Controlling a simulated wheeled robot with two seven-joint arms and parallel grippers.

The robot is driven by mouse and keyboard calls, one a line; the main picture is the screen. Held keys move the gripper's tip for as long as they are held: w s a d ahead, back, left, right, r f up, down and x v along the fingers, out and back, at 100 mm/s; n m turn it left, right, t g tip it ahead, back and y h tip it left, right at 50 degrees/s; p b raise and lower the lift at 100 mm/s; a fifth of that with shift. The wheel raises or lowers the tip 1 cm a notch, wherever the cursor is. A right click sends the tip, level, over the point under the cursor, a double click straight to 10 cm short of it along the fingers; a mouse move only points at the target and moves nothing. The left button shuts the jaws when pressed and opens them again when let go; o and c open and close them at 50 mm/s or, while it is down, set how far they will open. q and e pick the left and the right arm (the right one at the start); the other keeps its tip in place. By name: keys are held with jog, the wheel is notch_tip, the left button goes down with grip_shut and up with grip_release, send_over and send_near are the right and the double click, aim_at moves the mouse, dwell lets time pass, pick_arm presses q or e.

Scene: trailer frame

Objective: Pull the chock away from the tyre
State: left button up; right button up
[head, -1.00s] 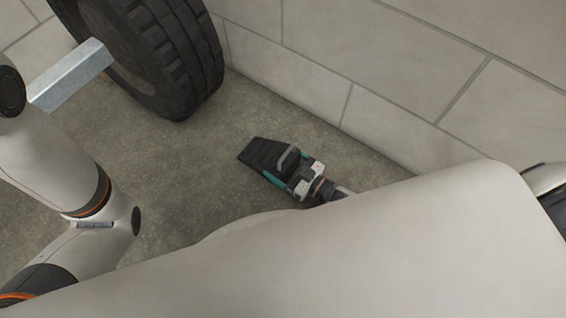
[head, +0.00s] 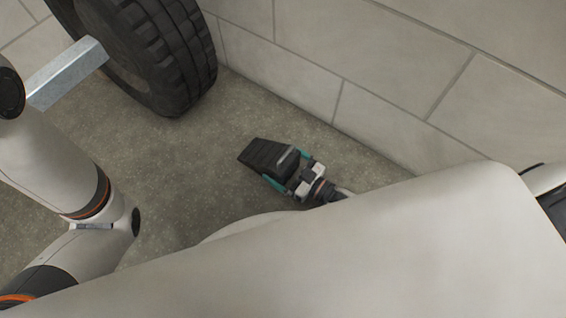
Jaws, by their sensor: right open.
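The black, ribbed wedge chock (head: 264,153) lies on the floor with its thin end pointing up-left. A strip of bare floor lies between it and the black treaded tyre (head: 190,60) at upper left. My right gripper (head: 287,167) is at the chock's thick end, with one teal finger on each side of the grey handle. Its jaws are open, and contact with the handle cannot be told. My pale arm hides the floor below. My left arm (head: 50,165) shows at the left, but its gripper is out of view.
A block wall (head: 380,60) runs along the back and right, close beyond the chock. A galvanised beam (head: 68,75) juts from the wheel at upper left. Bare concrete floor (head: 180,165) lies between the tyre, chock and my left arm.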

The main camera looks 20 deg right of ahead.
jog(key=p+v, duration=0.4)
jog(key=v, duration=0.6)
jog(key=shift+s+d+r, duration=0.1)
jog(key=shift+s+d, duration=0.15)
jog(key=shift+s, duration=0.05)
jog(key=shift+s+d, duration=0.3)
jog(key=shift+s, duration=0.05)
